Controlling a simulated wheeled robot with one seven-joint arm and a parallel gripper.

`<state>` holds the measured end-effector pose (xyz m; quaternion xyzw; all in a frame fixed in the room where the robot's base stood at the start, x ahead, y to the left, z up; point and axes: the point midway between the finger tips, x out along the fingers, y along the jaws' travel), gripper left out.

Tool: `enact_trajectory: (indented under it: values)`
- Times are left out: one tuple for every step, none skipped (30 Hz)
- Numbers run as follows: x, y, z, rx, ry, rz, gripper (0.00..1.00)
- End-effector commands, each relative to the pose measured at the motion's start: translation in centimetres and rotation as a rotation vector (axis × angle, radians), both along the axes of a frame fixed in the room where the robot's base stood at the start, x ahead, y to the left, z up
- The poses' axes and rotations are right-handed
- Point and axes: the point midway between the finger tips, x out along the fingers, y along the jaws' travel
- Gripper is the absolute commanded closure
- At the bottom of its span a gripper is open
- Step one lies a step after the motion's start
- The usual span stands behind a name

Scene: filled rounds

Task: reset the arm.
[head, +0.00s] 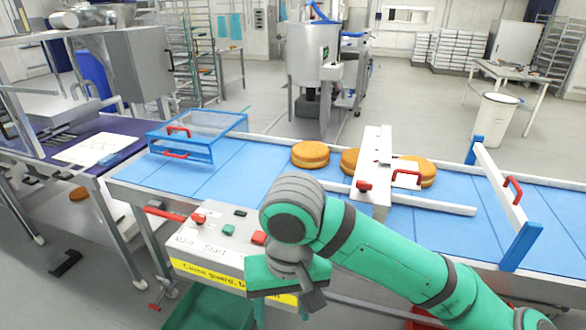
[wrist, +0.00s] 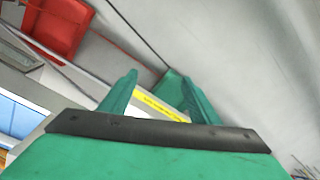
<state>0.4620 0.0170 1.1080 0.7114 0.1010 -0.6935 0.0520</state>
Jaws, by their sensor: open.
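My green arm (head: 385,250) reaches in from the lower right and bends at a dark grey joint in front of the conveyor. In the wrist view my gripper (wrist: 160,92) has its two green fingers apart, with nothing held between them. The label also shows between the fingers in the wrist view (wrist: 158,104).
A blue conveyor (head: 250,180) carries several round cakes (head: 310,154), some partly behind a white bridge (head: 372,170). A blue-framed guard (head: 185,140) stands at its left, a white-and-blue gate (head: 500,190) at its right. A green bin (head: 205,308) is below the control box, a red bin (wrist: 58,28) nearby.

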Motion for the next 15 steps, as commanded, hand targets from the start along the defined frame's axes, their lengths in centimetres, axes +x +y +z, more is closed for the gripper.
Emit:
enact_trajectory:
  values:
    - [0.1, 0.6, -0.1, 0.026, -0.007, 0.007, 0.44]
    - [0.2, 1.0, -0.2, 0.042, -0.012, 0.011, 0.44]
    - [0.4, 1.5, -0.3, 0.063, -0.018, 0.017, 0.44]
    - [0.5, 1.9, -0.4, 0.080, -0.024, 0.022, 0.44]
    - [0.6, 2.4, -0.4, 0.099, -0.029, 0.026, 0.44]
    - [0.8, 2.9, -0.5, 0.122, -0.038, 0.032, 0.44]
    - [0.9, 3.5, -0.5, 0.143, -0.043, 0.037, 0.44]
    - [1.0, 4.0, -0.6, 0.163, -0.049, 0.041, 0.44]
    - [1.2, 4.7, -0.6, 0.191, -0.057, 0.048, 0.44]
    - [1.3, 5.2, -0.6, 0.214, -0.066, 0.053, 0.44]
    - [1.5, 5.8, -0.7, 0.240, -0.073, 0.057, 0.44]
    - [1.7, 6.6, -0.7, 0.274, -0.084, 0.064, 0.44]
    - [1.8, 7.3, -0.7, 0.303, -0.093, 0.069, 0.44]
    - [2.0, 8.0, -0.7, 0.334, -0.102, 0.076, 0.44]
    - [2.3, 9.1, -0.5, 0.382, -0.119, 0.080, 0.44]
